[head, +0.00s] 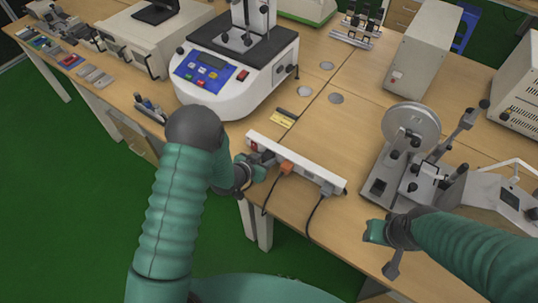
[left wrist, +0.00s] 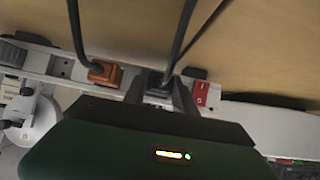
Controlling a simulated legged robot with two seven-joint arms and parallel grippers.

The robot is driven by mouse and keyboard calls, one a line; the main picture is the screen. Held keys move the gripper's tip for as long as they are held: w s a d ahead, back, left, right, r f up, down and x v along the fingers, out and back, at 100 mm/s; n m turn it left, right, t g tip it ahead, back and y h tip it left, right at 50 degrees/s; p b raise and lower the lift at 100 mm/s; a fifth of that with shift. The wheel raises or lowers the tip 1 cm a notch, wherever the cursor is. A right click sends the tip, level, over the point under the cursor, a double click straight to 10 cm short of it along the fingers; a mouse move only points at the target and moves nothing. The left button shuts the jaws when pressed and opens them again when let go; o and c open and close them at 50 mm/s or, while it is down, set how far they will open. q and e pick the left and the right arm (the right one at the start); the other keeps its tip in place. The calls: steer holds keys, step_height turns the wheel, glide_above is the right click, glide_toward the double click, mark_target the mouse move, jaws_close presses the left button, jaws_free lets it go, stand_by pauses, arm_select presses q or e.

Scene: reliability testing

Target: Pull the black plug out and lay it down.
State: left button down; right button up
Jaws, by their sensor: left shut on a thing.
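A white power strip (head: 309,172) lies along the front edge of the wooden table. The black plug (left wrist: 158,80) is at the strip, between the orange plug and the red switch (left wrist: 203,93). My left gripper (head: 262,160) is shut on the black plug; its fingers (left wrist: 165,96) stand on either side of it in the left wrist view. The plug looks seated in or right at its socket; its contact face is hidden. The orange plug (head: 286,167) and a grey plug (head: 327,188) sit in the strip. My right gripper (head: 376,232) is by the table's front right; its fingers are unclear.
A white device with a blue panel (head: 205,72) stands behind the strip. A metal machine with a round disc (head: 411,128) stands to the right. A small dark and yellow item (head: 284,118) lies behind the strip. Bare table top (head: 340,125) shows between them. Cables hang over the front edge.

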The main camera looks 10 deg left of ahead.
arm_select(q)
steer(key=shift+s, duration=0.15)
steer(key=shift+s+a+p, duration=0.1)
steer(key=shift+s+a, duration=0.2)
steer(key=shift+s, duration=0.45)
steer(key=shift+s+a+p, duration=0.15)
steer(key=shift+s+a, duration=0.1)
steer(key=shift+s, duration=0.45)
steer(key=shift+s+a+p, duration=0.1)
steer(key=shift+s+a, duration=0.2)
steer(key=shift+s, duration=0.45)
steer(key=shift+f+b, duration=1.05)
steer(key=shift+f, duration=0.2)
steer(key=c, duration=0.9)
jaws_free()
steer(key=shift+r, duration=0.1)
steer(key=shift+s, duration=0.1)
